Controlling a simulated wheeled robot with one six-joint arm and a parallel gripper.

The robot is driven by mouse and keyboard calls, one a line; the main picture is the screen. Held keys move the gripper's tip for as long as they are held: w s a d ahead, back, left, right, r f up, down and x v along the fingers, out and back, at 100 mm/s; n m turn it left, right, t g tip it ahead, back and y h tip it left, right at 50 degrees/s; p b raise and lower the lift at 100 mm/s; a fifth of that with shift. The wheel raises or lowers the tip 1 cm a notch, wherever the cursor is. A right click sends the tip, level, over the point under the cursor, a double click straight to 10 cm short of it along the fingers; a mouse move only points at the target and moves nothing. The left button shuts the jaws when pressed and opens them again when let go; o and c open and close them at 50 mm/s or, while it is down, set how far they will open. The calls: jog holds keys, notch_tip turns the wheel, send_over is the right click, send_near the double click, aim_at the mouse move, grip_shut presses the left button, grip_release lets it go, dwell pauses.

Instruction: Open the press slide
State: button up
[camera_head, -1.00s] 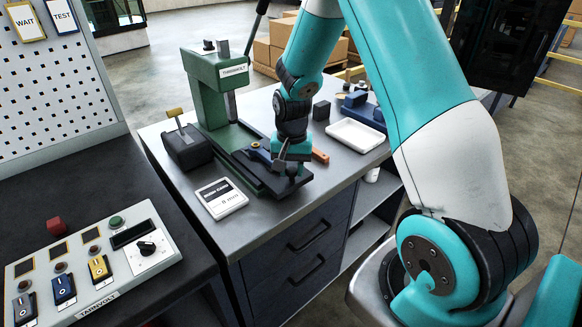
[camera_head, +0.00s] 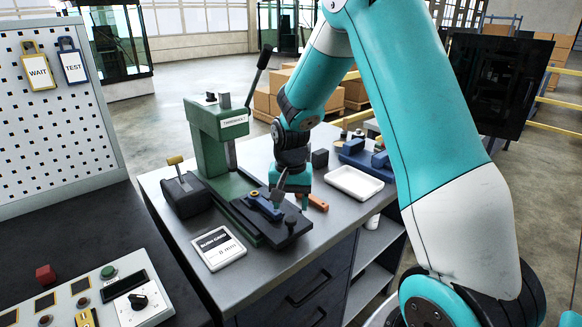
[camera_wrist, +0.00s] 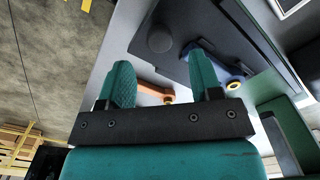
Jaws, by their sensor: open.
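The green press (camera_head: 216,150) stands on the grey bench. Its dark slide plate (camera_head: 268,228) lies out in front of the press column, along the green base. A dark round knob (camera_head: 291,222) stands near the plate's front end; in the wrist view the knob (camera_wrist: 160,38) shows on the plate. A blue holder (camera_head: 264,204) lies on the slide; its yellow ring (camera_wrist: 233,85) shows in the wrist view. My gripper (camera_head: 279,194) is over the slide, beyond the knob.
An orange part (camera_head: 317,202) lies right of the slide. A white tray (camera_head: 355,183) and blue fixtures (camera_head: 366,157) stand further right. A card (camera_head: 219,248) lies left of the press, near a black box with a lever (camera_head: 186,193). A control panel (camera_head: 110,300) is front left.

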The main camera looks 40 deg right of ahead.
notch_tip(320, 180, up, 12)
jog(key=shift+r+b, duration=0.25)
jog(key=shift+b, duration=0.15)
dwell(0.3)
jog(key=s+a+r+n+y, duration=0.2)
jog(key=s+a+n+y, duration=0.2)
jog(key=s+a+n, duration=1.1)
jog(key=s+a, duration=0.7)
jog(key=a, duration=0.1)
jog(key=shift+s+n, duration=0.3)
jog(key=shift+n, duration=0.1)
